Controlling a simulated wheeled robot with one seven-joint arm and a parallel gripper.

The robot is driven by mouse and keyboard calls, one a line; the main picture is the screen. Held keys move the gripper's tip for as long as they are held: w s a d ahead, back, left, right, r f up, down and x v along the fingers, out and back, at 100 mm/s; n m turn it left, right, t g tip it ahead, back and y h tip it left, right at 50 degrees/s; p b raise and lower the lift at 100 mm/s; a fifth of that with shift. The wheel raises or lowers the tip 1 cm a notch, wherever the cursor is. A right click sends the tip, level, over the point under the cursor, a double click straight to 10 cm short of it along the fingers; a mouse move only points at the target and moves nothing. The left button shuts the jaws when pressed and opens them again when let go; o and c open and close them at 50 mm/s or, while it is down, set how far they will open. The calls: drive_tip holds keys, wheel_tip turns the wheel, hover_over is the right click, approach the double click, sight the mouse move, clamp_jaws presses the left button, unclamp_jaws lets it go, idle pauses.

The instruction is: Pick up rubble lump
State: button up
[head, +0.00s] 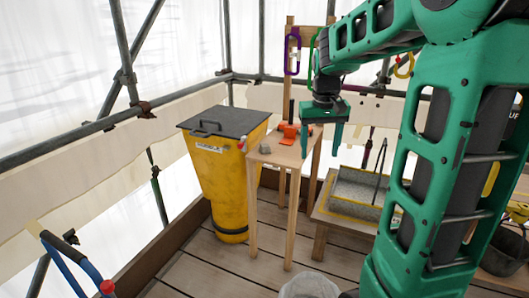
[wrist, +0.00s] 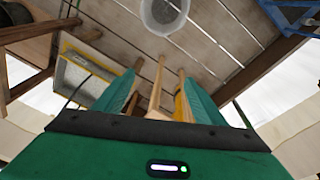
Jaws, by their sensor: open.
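A small grey rubble lump (head: 265,149) lies on the near left part of the small wooden table (head: 284,157). My gripper (head: 321,150) hangs to the right of the lump, by the table's right side, with its green fingers pointing down and spread apart. Nothing shows between them. I cannot make out the lump there.
An orange object (head: 288,133) stands on the table behind the lump. A yellow bin (head: 225,190) with a dark lid is close on the table's left. A grey trough (head: 357,193) sits on a low bench to the right. A pale bucket (head: 309,286) stands on the floor in front.

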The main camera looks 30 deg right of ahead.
drive_tip(key=w+d+f+n+t, duration=0.1)
drive_tip(key=w+d, duration=0.1)
drive_tip(key=w, duration=0.9)
drive_tip(key=w+d+f, duration=0.1)
drive_tip(key=w+d, duration=0.1)
drive_tip(key=w, duration=0.9)
drive_tip(key=n+t, duration=0.2)
approach(265, 145)
drive_tip(key=shift+x, duration=5.35)
drive_tip(key=c, duration=1.3)
